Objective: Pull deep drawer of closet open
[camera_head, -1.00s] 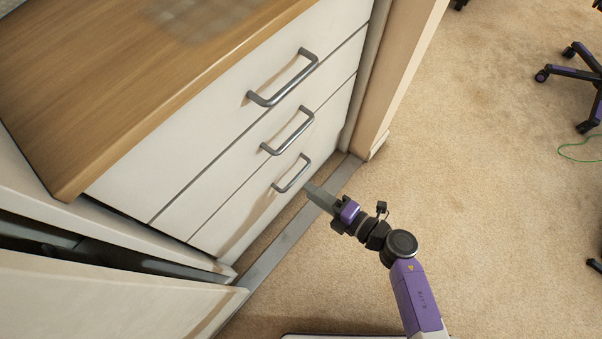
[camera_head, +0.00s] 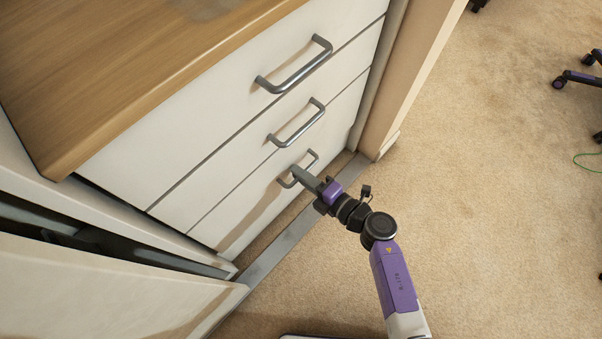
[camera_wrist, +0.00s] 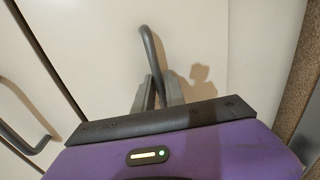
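A white drawer unit has three stacked drawers with grey bar handles. The lowest drawer (camera_head: 258,205) is closed, and its handle (camera_head: 313,156) is partly covered by my gripper (camera_head: 298,174). In the wrist view, this handle (camera_wrist: 148,45) stands out from the white front and runs down between my two grey fingers (camera_wrist: 158,92). The fingers are on either side of the bar with a narrow gap. Whether they press on it cannot be told. The lower part of the handle is hidden by the fingers and my purple gripper body.
Above are the middle handle (camera_head: 297,124), also in the wrist view (camera_wrist: 28,125), and the top handle (camera_head: 295,66). A wooden top (camera_head: 110,60) covers the unit. A beige side post (camera_head: 410,75) stands close on the right. Open carpet (camera_head: 470,200) lies right, with chair legs (camera_head: 575,76) beyond.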

